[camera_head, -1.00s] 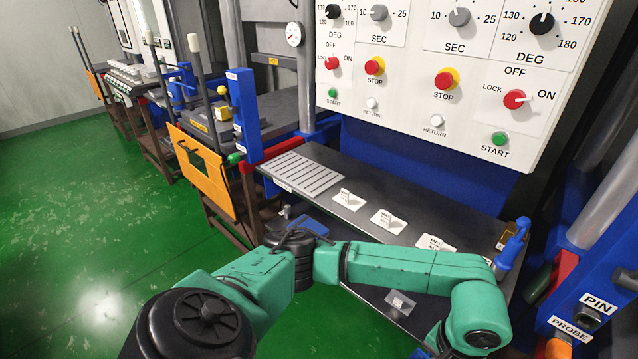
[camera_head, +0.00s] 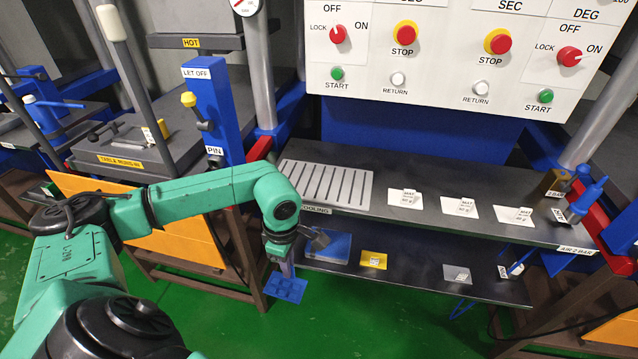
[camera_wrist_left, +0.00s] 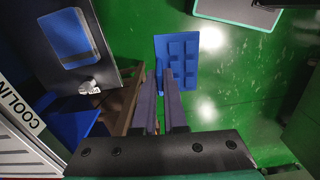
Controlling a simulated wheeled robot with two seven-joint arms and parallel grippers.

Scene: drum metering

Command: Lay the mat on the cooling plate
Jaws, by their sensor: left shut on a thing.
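The blue mat (camera_head: 290,290), with raised square pads on its face, hangs from my left gripper (camera_head: 285,268) in front of the bench, over the green floor. The left wrist view shows the mat (camera_wrist_left: 183,62) at the tips of my left gripper (camera_wrist_left: 164,78), which is shut on its edge. The cooling plate (camera_head: 325,186) is a silver slotted plate at the left end of the upper shelf, and nothing lies on it. Part of it shows in the left wrist view (camera_wrist_left: 22,150). The mat is below the plate and apart from it. My right gripper is not in view.
The upper shelf (camera_head: 420,225) holds several white label cards right of the plate. The lower shelf (camera_head: 415,283) holds a blue block (camera_head: 335,248), a yellow card (camera_head: 373,259) and a grey card (camera_head: 457,274). A blue post (camera_head: 213,105) stands left of the plate.

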